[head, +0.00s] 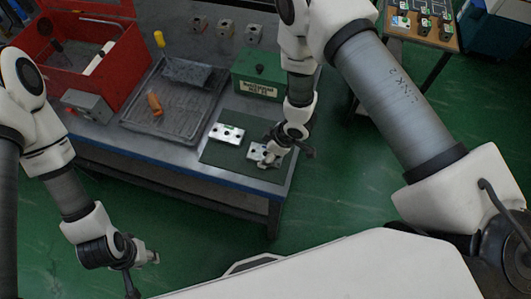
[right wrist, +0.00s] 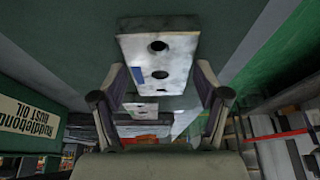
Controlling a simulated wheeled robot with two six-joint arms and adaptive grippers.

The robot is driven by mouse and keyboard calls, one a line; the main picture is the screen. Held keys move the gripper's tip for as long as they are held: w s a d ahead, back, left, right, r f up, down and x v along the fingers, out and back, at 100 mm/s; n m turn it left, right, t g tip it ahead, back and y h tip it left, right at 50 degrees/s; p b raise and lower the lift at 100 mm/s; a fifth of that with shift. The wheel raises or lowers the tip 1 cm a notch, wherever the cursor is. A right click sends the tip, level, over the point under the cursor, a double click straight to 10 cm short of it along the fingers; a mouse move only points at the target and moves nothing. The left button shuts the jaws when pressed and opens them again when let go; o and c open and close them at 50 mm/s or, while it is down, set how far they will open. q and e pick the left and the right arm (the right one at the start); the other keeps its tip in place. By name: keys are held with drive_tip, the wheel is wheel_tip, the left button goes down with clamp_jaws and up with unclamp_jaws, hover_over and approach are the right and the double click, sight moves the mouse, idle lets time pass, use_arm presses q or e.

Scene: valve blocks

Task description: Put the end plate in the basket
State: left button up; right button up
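Two pale metal plates with dark holes lie on a dark green mat (head: 212,152). One plate (head: 227,133) lies clear at the left of the mat. The other plate (head: 257,152) is partly hidden by my right gripper (head: 278,155). In the right wrist view a plate (right wrist: 158,47) shows large, with the open fingers on both sides of its near end; contact is unclear. A second holed plate (right wrist: 135,110) shows beyond. A red open-topped container (head: 112,75) stands at the table's far left. My left gripper (head: 143,272) is open and empty, off the table's front.
A black tray (head: 128,118) holds an orange-handled tool (head: 154,104). A green box (head: 258,75) stands behind the mat, near my right arm. A grey block (head: 88,106) sits by the red container. Several small blocks line the back. A side table (head: 440,40) is at upper right.

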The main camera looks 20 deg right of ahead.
drive_tip(key=c, duration=0.9)
drive_tip(key=shift+c, duration=0.2)
drive_tip(key=shift+r, duration=0.15)
